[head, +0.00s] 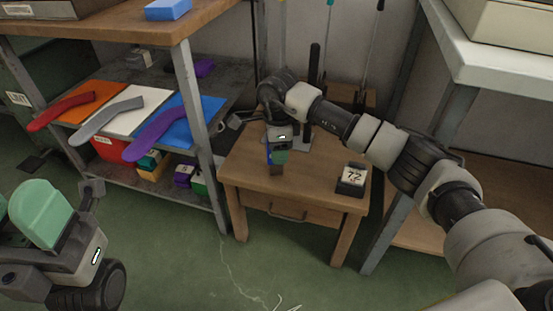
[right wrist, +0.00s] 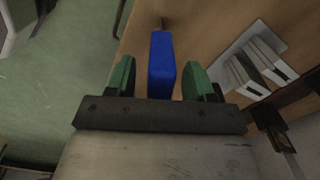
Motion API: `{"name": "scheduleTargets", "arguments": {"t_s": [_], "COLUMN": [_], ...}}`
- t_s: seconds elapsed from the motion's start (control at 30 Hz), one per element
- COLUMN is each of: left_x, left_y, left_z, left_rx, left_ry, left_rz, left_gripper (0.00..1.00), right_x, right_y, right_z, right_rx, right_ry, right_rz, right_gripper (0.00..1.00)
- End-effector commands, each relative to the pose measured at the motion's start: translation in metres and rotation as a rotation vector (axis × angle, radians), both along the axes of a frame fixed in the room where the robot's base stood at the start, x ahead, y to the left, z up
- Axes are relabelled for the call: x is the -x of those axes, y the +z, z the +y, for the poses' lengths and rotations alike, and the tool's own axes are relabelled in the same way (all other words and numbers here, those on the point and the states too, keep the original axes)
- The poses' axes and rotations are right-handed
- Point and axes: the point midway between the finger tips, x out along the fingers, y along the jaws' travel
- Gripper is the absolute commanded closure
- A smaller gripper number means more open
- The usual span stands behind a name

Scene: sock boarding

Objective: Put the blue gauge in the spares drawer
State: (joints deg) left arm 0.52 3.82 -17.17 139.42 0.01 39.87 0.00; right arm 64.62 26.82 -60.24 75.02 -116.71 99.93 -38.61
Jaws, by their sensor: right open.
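The blue gauge (right wrist: 162,65) is a narrow blue block on the small wooden table (head: 245,175). In the right wrist view it lies between the two green fingers of my right gripper (right wrist: 162,80), with a gap on each side. In the head view my right gripper (head: 278,158) points down over the table and hides most of the gauge; a bit of blue (head: 269,155) shows. A drawer (head: 270,203) with a handle is under the tabletop and looks shut; no label is readable. My left gripper (head: 35,215) is at the lower left, away from the table, with green fingers.
A dark box with a "72" display (head: 352,178) stands at the table's right front. A dark post (head: 314,70) rises behind. Shelving (head: 205,110) on the left holds red, grey and purple sock-shaped boards. A metal-legged bench (head: 455,90) is on the right. Floor in front is clear.

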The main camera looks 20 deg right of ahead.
Motion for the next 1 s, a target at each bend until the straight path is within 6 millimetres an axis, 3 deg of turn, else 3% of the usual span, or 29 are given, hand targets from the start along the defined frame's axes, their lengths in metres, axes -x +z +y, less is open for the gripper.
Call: {"name": "scheduleTargets", "arguments": {"t_s": [0.03,0.1,0.4,0.73,1.0], "left_x": [0.0004,0.0007,0.0006,0.0008,0.0009], "left_y": [-0.0014,0.0015,0.0049,0.0047,0.0064], "left_z": [-0.0002,-0.0004,-0.0007,-0.0008,-0.0008], "left_rx": [0.0,-0.001,-0.002,-0.002,-0.002], "left_ry": [0.0,0.001,0.001,0.001,0.001], "left_rz": [-0.014,-0.025,-0.028,-0.028,-0.029], "left_gripper": [0.47,0.47,0.47,0.47,0.47], "right_x": [0.0002,0.0001,-0.0001,0.0,-0.0002], "right_y": [-0.0114,-0.016,-0.0167,-0.0167,-0.0138], "right_z": [-0.0001,0.0,0.0001,0.0001,0.0], "right_rx": [0.0,-0.001,-0.001,-0.001,-0.001], "right_ry": [-0.001,-0.001,0.0,0.0,0.0], "right_rz": [0.002,0.001,0.0,0.0,-0.001], "right_gripper": [0.47,0.47,0.48,0.99,1.0]}}
